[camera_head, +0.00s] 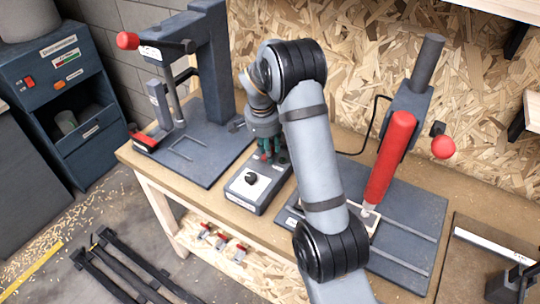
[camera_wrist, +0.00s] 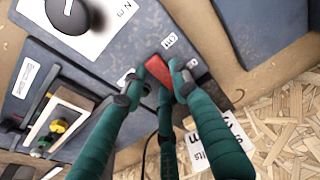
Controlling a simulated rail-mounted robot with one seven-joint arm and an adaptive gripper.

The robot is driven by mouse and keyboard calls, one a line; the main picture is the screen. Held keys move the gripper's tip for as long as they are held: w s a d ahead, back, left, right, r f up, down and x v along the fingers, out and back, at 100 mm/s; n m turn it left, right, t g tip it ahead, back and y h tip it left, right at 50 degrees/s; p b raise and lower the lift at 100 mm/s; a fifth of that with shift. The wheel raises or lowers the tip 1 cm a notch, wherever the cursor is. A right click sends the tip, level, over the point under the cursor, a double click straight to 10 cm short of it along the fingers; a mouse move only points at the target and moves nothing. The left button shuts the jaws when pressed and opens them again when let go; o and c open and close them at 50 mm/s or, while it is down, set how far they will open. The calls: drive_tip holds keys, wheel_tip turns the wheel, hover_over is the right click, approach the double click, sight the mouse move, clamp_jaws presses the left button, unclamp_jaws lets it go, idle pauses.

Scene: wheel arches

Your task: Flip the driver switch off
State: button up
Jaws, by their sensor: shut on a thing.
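The driver control box (camera_head: 245,192) stands in the middle of the bench, with a black knob (camera_head: 251,178) on a white dial plate; the knob also shows at the upper left of the wrist view (camera_wrist: 68,14). A red switch (camera_wrist: 158,69) sits on the box's dark face, with small white labels around it. My gripper (camera_head: 270,153) is low over the back of the box. In the wrist view my green-wrapped fingers (camera_wrist: 157,80) are closed around the red switch, touching its sides. The fingers hide part of it, and I cannot tell its on/off position.
A press with a red-knobbed lever (camera_head: 128,41) stands on a dark plate to the left. A tool with a long red handle (camera_head: 390,160) stands to the right on another plate. A chipboard wall (camera_head: 310,20) is behind the bench. A white paper label (camera_wrist: 222,143) lies near the fingers.

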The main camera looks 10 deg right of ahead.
sight(266, 159)
drive_tip(key=o, duration=1.2)
drive_tip(key=shift+c, duration=0.2)
wheel_tip(266, 159, up, 12)
drive_tip(key=s+a, duration=0.1)
drive_tip(key=shift+s+a, duration=0.3)
drive_tip(key=shift+f, duration=0.1)
drive_tip(key=f, duration=0.3)
drive_tip(key=w+d+f, duration=0.1)
drive_tip(key=f, duration=0.7)
drive_tip(key=shift+w+d+f, duration=0.25)
drive_tip(key=shift+d, duration=0.05)
drive_tip(key=shift+w+p, duration=0.1)
drive_tip(key=shift+p, duration=0.7)
drive_tip(key=shift+f, duration=0.1)
